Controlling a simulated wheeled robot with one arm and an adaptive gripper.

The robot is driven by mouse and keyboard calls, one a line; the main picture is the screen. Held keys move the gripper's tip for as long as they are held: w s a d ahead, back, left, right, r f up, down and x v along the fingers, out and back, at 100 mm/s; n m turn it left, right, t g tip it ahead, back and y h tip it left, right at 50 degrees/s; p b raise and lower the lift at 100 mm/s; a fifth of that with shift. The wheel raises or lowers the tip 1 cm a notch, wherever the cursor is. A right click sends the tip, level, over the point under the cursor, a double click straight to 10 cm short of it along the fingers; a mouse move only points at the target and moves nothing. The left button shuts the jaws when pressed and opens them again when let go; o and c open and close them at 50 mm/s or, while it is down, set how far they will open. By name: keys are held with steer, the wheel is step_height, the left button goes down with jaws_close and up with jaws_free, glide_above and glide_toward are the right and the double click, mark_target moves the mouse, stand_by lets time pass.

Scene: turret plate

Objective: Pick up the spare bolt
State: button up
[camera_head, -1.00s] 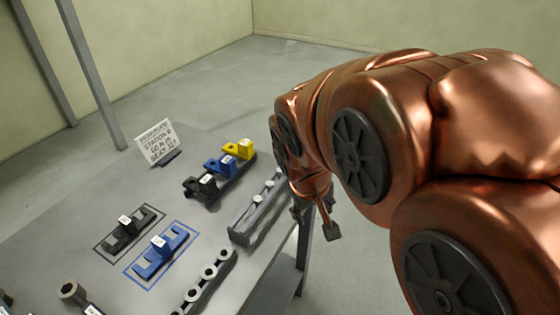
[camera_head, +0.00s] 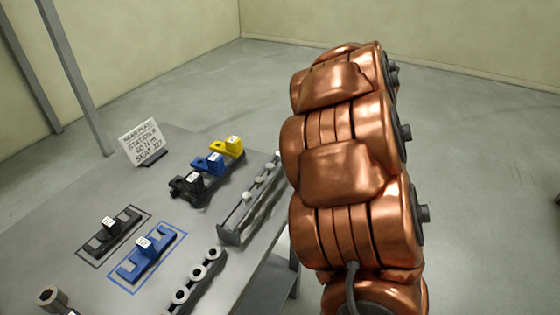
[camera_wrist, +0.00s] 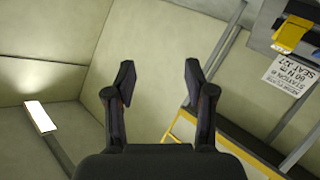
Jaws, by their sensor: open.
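A grey rack (camera_head: 231,236) with several pale-headed bolts (camera_head: 259,180) stands along the right side of the bench in the head view. I cannot tell which bolt is the spare one. In the head view my gripper is hidden behind my raised copper arm. No bolt shows clearly in the wrist view.
The grey bench (camera_head: 80,200) carries a sign (camera_head: 144,141), black, blue and yellow clamp-like parts (camera_head: 228,147), two outlined blocks (camera_head: 145,259) and a row of rings (camera_head: 197,273). A grey post (camera_head: 75,75) rises behind. Floor right of the bench is clear.

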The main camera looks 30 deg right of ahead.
steer(key=s+a+f+n+y, duration=0.2)
steer(key=s+a+f+y, duration=0.1)
steer(key=f+y, duration=0.4)
steer(key=g+y+b, duration=0.1)
steer(key=g+y, duration=0.1)
steer(key=y, duration=0.1)
glide_toward(279, 153)
steer(key=shift+p+x, duration=0.85)
steer(key=shift+x, duration=3.1)
steer(key=shift+f, duration=0.1)
jaws_close()
